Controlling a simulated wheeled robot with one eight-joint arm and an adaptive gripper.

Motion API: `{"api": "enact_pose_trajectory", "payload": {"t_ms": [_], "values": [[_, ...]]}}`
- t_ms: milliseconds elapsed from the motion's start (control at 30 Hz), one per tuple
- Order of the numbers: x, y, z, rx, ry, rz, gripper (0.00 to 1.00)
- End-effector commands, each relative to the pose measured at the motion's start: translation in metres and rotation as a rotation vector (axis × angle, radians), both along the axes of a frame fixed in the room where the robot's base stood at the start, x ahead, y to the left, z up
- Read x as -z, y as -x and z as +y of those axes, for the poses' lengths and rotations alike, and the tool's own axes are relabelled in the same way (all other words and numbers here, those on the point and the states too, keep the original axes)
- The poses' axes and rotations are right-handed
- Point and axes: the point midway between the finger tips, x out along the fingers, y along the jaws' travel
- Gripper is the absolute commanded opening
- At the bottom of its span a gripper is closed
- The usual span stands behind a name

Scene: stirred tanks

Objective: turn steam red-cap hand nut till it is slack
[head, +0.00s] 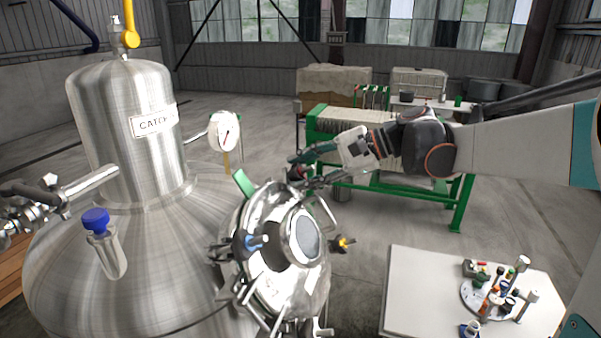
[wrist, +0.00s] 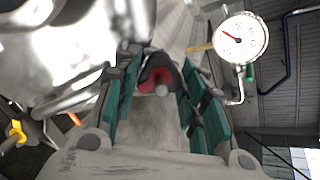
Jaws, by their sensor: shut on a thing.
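The red-cap hand nut (wrist: 152,77) shows in the wrist view between the teal-padded fingers of my gripper (wrist: 160,92). My gripper is shut on it. In the head view my gripper (head: 303,171) reaches in from the right to the far upper rim of the shiny round manway cover (head: 272,205) on the steel tank (head: 128,230). The nut is mostly hidden by the fingers there. How tight or slack the nut is cannot be told.
A pressure gauge (head: 225,132) stands near the gripper; it also shows in the wrist view (wrist: 240,38). Blue (head: 257,242) and yellow (head: 343,243) hand nuts sit around the cover. A green filter press (head: 350,125) is behind. A white table (head: 420,290) with small items stands lower right.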

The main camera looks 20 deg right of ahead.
Motion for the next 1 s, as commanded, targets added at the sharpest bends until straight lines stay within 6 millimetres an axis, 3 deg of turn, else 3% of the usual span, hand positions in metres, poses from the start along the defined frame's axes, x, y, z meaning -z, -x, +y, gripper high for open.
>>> {"api": "enact_pose_trajectory", "payload": {"t_ms": [1000], "values": [[-0.0017, -0.0006, 0.0006, -0.462, 0.434, -0.595, 0.14]]}}
